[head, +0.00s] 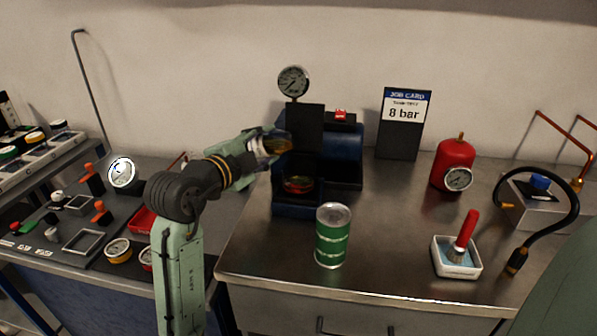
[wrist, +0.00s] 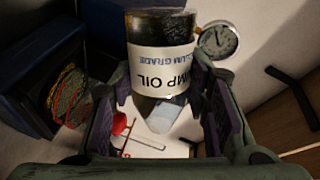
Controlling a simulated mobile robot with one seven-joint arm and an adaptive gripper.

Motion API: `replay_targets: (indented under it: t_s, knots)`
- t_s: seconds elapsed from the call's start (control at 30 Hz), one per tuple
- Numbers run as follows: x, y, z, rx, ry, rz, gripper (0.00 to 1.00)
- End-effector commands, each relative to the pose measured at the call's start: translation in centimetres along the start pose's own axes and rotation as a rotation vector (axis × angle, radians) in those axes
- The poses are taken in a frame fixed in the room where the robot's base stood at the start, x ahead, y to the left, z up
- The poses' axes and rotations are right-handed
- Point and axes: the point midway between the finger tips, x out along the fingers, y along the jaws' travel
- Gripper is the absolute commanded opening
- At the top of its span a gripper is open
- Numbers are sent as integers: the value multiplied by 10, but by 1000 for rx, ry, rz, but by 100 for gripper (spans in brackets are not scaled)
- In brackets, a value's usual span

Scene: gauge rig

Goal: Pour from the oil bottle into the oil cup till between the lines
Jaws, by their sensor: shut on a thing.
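My gripper (head: 252,147) is shut on the oil bottle (head: 277,145), a dark amber bottle held tilted well over beside the black column of the blue rig. In the wrist view the bottle (wrist: 160,70) sits between the fingers (wrist: 168,118), its white "PUMP OIL" label upside down. The oil cup (head: 298,185) is on the rig's low front part, below and slightly right of the bottle, with amber-red liquid showing in it. The cup (wrist: 70,95) also shows at the left of the wrist view, with red and yellow lines. I cannot read the level against the lines, and no stream is clear.
The blue rig (head: 343,155) carries a gauge (head: 293,81) on its column and a red switch (head: 341,114). A green can (head: 332,236) stands in front. A job card (head: 403,122) reads 8 bar. A red tank (head: 453,165) and a white tray (head: 456,262) stand right.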

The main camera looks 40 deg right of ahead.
Motion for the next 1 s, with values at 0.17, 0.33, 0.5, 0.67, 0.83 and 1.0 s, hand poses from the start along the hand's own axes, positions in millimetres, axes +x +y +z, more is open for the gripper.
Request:
replay_targets:
  t_s: [0.17,0.33,0.5,0.67,0.83,1.0]
  knots:
    - [0,2,1,45,-7,-1,10]
    - [0,4,2,74,-11,-2,10]
    - [0,4,2,95,-14,-2,10]
    - [0,5,3,122,-18,-2,10]
    - [0,6,3,154,-23,-2,10]
    - [1,7,3,190,-27,-2,10]
